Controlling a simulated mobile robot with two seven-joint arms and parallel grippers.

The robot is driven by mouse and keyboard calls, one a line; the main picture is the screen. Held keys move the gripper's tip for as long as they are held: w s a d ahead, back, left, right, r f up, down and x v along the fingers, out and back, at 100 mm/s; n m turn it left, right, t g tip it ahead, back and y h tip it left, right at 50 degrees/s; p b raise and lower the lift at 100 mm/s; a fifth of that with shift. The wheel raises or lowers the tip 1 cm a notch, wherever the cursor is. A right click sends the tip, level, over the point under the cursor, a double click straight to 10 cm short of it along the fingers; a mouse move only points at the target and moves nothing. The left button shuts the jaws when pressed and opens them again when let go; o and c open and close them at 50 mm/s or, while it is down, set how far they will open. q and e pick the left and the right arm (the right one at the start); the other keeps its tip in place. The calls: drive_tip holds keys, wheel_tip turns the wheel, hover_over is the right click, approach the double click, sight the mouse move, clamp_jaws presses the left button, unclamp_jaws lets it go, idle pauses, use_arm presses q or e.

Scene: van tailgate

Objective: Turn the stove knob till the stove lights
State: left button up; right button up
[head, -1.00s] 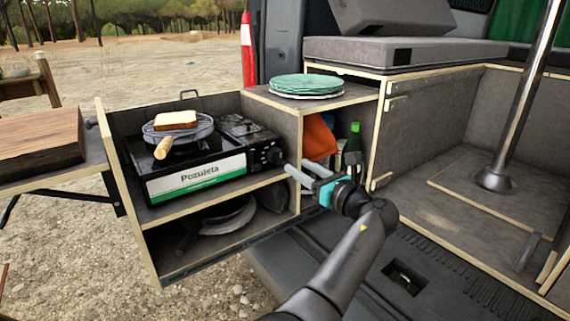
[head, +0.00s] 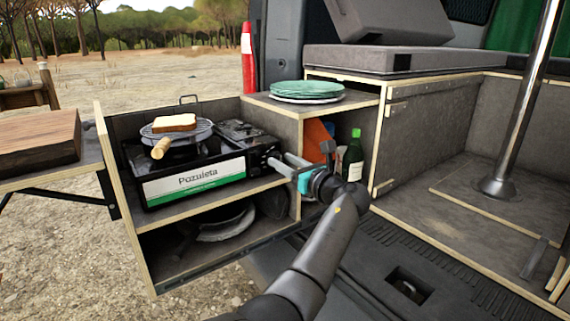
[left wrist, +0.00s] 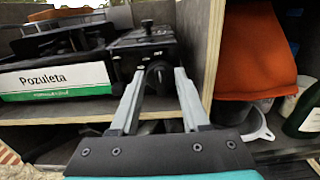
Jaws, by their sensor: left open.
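The black camping stove (head: 218,178) with a white and green "Pozuleta" label sits on the upper shelf of the pull-out unit. It also shows in the left wrist view (left wrist: 60,80). The dark round stove knob (left wrist: 158,74) is on the stove's right end, facing my gripper. My left gripper (head: 281,163) is open at this end. In the left wrist view its two fingers (left wrist: 155,76) stand on either side of the knob. I cannot tell whether they touch it. No flame is visible. My right gripper is not in view.
A slice of bread (head: 173,122) lies on a round wooden-handled toaster (head: 172,137) over the burner. Plates (head: 307,90) are stacked on the cabinet top at right. A green bottle (head: 353,157) and an orange item (left wrist: 258,50) stand in the compartment beside my gripper.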

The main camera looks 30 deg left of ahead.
use_arm(q)
drive_tip(key=shift+c, duration=0.2)
clamp_jaws()
idle(0.5)
